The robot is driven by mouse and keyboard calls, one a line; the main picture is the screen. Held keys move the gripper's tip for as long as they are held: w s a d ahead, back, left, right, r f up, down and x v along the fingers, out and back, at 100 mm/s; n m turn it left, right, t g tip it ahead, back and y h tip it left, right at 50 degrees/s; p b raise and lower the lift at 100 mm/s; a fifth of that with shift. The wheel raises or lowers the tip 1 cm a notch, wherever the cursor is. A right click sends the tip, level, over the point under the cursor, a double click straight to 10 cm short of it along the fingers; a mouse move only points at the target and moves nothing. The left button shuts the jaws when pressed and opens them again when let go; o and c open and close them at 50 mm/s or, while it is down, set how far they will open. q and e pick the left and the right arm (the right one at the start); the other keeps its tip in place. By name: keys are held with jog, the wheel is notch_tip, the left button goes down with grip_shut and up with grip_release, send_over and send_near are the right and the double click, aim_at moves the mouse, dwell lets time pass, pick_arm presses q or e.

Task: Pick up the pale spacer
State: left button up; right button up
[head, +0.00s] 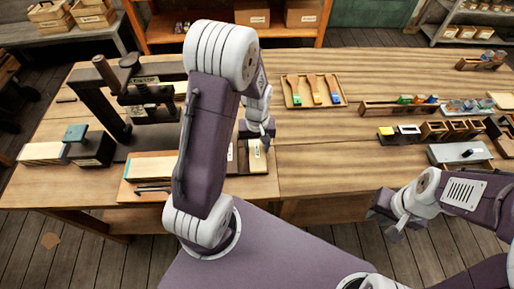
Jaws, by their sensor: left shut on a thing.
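My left gripper (260,130) points down over the middle of the bench, just right of my raised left arm. It is shut on a pale block, which I take to be the pale spacer (258,158); the fingers hide the contact, and I cannot tell whether the block is clear of the surface. My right gripper (386,217) is in front of the bench at the right, open and empty, touching nothing.
The dark handwheel press (108,100) stands at the left, partly behind my arm. A board with a pale block (150,167) lies in front of it. A tray of brushes (313,91) and several small bins (455,130) are further right. The bench middle right is bare.

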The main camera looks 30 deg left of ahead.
aim_at(258, 151)
pick_arm(q)
jog(key=r, duration=0.4)
jog(key=shift+s+d+r, duration=0.1)
jog(key=shift+s+d, duration=0.15)
jog(key=shift+d, duration=0.15)
jog(key=s+d+r, duration=0.6)
jog(key=d, duration=0.2)
jog(key=shift+s+d+r, duration=0.2)
jog(key=shift+s, duration=0.1)
